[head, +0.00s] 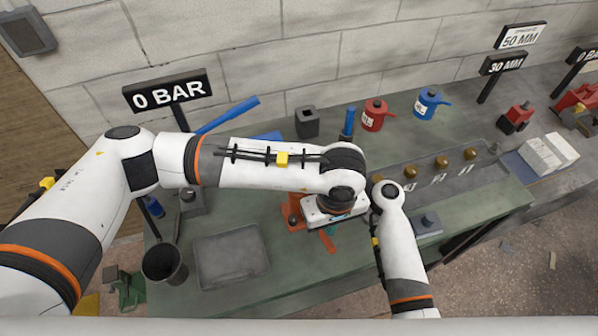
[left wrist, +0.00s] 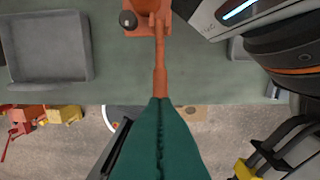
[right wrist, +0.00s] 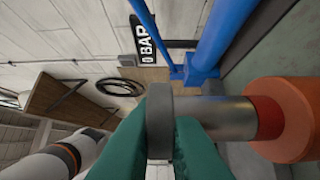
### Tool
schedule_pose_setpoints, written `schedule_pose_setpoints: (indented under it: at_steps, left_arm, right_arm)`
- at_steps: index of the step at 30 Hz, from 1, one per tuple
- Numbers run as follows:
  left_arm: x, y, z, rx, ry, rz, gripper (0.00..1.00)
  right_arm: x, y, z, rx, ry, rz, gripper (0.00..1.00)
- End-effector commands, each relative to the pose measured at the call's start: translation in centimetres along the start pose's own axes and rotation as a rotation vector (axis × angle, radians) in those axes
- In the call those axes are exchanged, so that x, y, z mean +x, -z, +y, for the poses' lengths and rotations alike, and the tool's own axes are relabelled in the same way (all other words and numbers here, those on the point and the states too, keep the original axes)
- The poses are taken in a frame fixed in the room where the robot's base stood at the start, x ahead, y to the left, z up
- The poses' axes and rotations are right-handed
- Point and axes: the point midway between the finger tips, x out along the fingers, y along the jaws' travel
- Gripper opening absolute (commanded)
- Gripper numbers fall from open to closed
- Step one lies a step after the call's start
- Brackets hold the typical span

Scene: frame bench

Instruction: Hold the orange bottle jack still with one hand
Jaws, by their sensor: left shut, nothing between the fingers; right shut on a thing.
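The orange bottle jack (head: 293,218) stands on the green bench, partly hidden behind my left arm's end. Its orange body also shows at the top of the left wrist view (left wrist: 146,8) and at the right of the right wrist view (right wrist: 286,119). My right gripper (right wrist: 160,125) is shut on the dark round head (right wrist: 158,100) of the jack's silver ram. The jack's orange handle (left wrist: 160,60) sticks out toward the bench's front edge. My left gripper (left wrist: 160,103) is shut and empty, its teal fingertips overlapping the handle's end in view; contact is unclear.
A grey tray (head: 230,257) and a dark cup (head: 165,264) are on the bench's left. A red can (head: 375,114), a blue can (head: 427,104) and a black block (head: 307,121) stand behind. A long tray with brass knobs (head: 440,162) lies right. Blue posts (right wrist: 210,40) stand near the jack.

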Motion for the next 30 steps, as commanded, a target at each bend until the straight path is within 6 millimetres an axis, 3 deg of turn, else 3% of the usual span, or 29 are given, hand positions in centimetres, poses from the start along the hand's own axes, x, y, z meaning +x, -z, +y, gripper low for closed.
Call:
schedule_pose_setpoints:
  at_steps: [9, 30]
  left_arm:
    - [2.4, 0.0, 0.0, -0.003, -0.001, 0.000, 0.00]
    - [2.5, 0.0, 0.0, -0.003, 0.000, 0.000, 0.00]
  right_arm:
    - [0.0, 0.0, -0.1, 0.001, 0.001, -0.001, 0.00]
    - [0.0, 0.0, -0.1, 0.001, 0.001, -0.001, 0.00]
